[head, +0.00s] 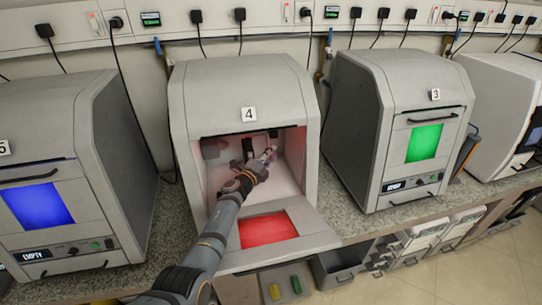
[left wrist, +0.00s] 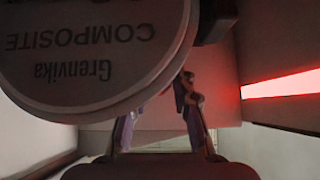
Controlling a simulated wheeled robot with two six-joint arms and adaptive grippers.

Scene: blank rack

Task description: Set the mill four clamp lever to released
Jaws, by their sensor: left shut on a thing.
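Mill four (head: 240,85) stands in the middle of the head view, with its front door (head: 315,225) folded down. My left arm reaches over the door into the chamber. My left gripper (head: 268,155) is inside, right of the chamber's middle. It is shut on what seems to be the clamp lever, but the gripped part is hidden. In the left wrist view a pale disc (left wrist: 95,60) marked "Grenvika COMPOSITE" fills the upper left, close to the fingertips (left wrist: 158,95). I cannot tell the lever's position. My right gripper is not in view.
Mill three (head: 385,75) stands to the right with a green window, and another mill (head: 115,140) to the left shows a blue window. Both are closed. A grey bin (head: 338,268) is below the worktop. The chamber walls leave little side room around my gripper.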

